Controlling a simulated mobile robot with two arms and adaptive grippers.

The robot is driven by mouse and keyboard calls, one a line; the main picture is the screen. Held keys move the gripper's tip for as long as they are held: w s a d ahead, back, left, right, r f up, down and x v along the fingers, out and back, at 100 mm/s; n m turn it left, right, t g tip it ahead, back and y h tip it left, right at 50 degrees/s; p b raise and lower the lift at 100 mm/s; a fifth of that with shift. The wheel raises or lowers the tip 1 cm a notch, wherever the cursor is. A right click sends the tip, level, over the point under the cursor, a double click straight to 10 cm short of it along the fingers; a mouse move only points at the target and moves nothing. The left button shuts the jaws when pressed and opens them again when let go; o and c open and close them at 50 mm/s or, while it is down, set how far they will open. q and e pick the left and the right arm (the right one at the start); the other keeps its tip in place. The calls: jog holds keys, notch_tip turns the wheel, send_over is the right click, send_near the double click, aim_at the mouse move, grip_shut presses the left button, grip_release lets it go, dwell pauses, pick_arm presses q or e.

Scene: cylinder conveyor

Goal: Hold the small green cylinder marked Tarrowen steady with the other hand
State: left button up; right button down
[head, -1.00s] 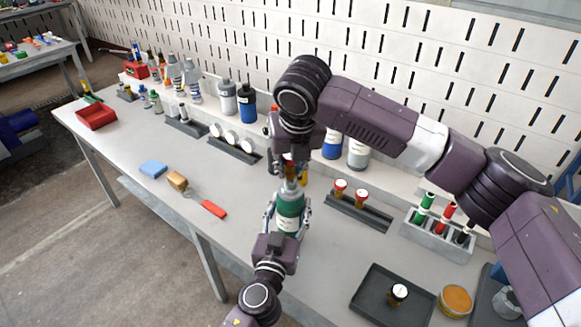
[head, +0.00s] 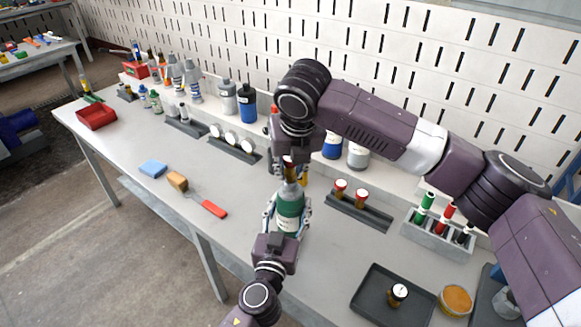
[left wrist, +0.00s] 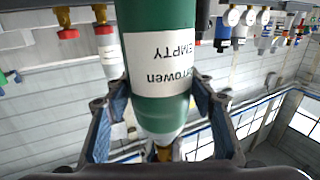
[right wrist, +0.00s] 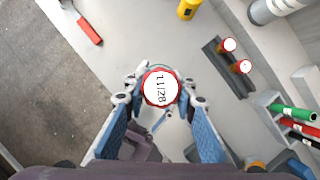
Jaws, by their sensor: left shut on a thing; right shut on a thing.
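The green cylinder marked Tarrowen (head: 290,207) stands upright over the near part of the bench. Its white label also reads EMPTY in the left wrist view (left wrist: 163,62), where a brass neck shows. My left gripper (head: 288,198) is shut around its body, one finger on each side. My right gripper (head: 290,162) is directly above, pointing down and shut on a red-rimmed cap (right wrist: 160,88) with a white top reading 11/28. An amber part shows between cap and cylinder in the head view. I cannot tell whether the cap piece touches the neck.
A rack (head: 358,214) with two red-capped amber pieces stands right of the cylinder. Marker-like tubes stand in a grey block (head: 437,238).

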jog(key=shift+d+f, duration=0.1)
jog(key=shift+f, duration=0.25)
jog(key=shift+r, duration=0.1)
jog(key=shift+r, duration=0.5)
dwell(1.0)
jog(key=shift+f, duration=0.6)
jog(key=shift+r, duration=0.1)
jog(key=shift+r, duration=1)
jog(key=shift+f, duration=1.1)
dwell(1.2)
